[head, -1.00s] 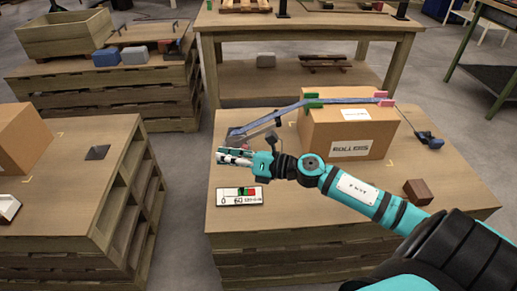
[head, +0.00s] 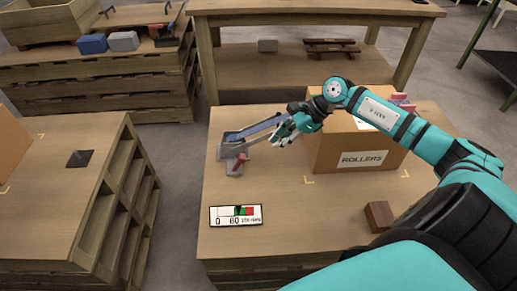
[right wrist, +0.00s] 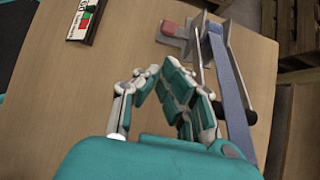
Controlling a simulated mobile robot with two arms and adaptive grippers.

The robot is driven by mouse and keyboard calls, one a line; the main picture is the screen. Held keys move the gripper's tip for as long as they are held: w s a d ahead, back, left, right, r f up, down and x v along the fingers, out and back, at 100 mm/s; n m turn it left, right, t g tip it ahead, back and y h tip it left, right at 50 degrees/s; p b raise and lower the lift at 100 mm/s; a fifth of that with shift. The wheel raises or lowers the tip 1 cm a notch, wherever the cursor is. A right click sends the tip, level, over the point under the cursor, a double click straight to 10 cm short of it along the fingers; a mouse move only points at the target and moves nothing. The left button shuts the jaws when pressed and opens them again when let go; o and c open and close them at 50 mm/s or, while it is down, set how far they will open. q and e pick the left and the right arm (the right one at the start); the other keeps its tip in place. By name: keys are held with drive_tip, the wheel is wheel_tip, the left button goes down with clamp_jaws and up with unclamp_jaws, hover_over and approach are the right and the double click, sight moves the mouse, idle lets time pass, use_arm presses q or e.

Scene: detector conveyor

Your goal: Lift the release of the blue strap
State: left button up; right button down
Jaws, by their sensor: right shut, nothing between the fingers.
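The blue strap (head: 255,128) slopes from a grey metal fitting (head: 234,151) on the table up toward the cardboard box. It also shows in the right wrist view (right wrist: 229,85), right of my fingers. A small red piece (head: 239,163) on a grey base stands beside the fitting; it also shows in the right wrist view (right wrist: 172,27). I cannot tell which part is the release. My right gripper (head: 275,141) is shut and empty beside the strap, left of the box. In the right wrist view its fingertips (right wrist: 158,69) meet. My left gripper is not in view.
The cardboard box (head: 325,150), labelled ROLLERS, stands right of the strap. A gauge card (head: 236,215) lies near the front left and a brown block (head: 378,217) near the front right. The front middle of the table is clear. A black-tipped bar (right wrist: 250,116) lies close to my fingers.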

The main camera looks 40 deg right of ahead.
sight(239, 163)
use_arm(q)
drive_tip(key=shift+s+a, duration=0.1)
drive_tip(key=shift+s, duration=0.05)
use_arm(e)
drive_tip(key=shift+s+a+r, duration=0.1)
drive_tip(key=shift+s, duration=0.05)
drive_tip(key=x, duration=0.9)
drive_tip(key=shift+b, duration=0.35)
drive_tip(key=shift+w+a+f, duration=0.25)
drive_tip(key=shift+a+f, duration=0.05)
drive_tip(key=shift+f, duration=0.15)
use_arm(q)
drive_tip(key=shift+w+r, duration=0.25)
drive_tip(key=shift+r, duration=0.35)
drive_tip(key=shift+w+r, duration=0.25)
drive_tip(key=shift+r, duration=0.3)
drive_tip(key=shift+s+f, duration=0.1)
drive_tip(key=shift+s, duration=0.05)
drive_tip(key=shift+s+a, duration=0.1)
use_arm(e)
drive_tip(key=shift+d+r, duration=0.1)
drive_tip(key=shift+d, duration=0.05)
